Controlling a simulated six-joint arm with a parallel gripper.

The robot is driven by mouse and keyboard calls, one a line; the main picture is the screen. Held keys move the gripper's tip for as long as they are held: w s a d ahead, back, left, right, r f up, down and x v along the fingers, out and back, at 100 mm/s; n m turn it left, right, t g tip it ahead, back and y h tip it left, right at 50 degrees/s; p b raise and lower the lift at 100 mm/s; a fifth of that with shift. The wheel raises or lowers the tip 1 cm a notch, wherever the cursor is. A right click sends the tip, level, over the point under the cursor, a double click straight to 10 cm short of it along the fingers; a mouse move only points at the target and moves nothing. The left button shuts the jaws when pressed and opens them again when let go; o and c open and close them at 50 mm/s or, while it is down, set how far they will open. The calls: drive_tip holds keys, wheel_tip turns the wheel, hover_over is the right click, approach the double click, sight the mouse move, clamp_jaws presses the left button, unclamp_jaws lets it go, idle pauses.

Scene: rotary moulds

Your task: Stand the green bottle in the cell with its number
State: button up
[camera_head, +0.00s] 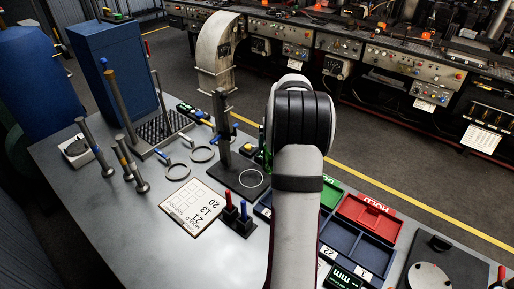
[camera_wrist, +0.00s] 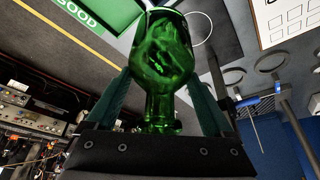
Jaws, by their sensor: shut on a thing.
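The green bottle (camera_wrist: 168,55) is see-through glass and fills the middle of the wrist view. My gripper (camera_wrist: 163,85) is shut on it, with one dark green finger on each side. In the head view my arm hides most of the bottle and gripper; a sliver of green (camera_head: 262,158) shows left of the arm. A blue tray (camera_head: 352,241) with cells lies right of my arm, with small white labels on its front edge. The arm hides part of it, and I cannot read all the labels. No number is readable on the bottle.
A red HOLD bin (camera_head: 368,215) and a partly hidden green bin (camera_head: 330,192) adjoin the tray. A dark post stand (camera_head: 222,125) has a ringed base plate. A number card (camera_head: 193,207), a small red-and-blue tool holder (camera_head: 238,215) and a green display (camera_head: 343,279) lie nearby.

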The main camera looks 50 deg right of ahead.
drive_tip(key=s+a+r, duration=0.2)
drive_tip(key=s+a, duration=0.1)
drive_tip(key=s, duration=1.4)
drive_tip(key=w+f, duration=1.1)
drive_tip(key=shift+a+f, duration=0.2)
drive_tip(key=shift+a, duration=0.15)
drive_tip(key=shift+f, duration=0.15)
drive_tip(key=o, duration=1.5)
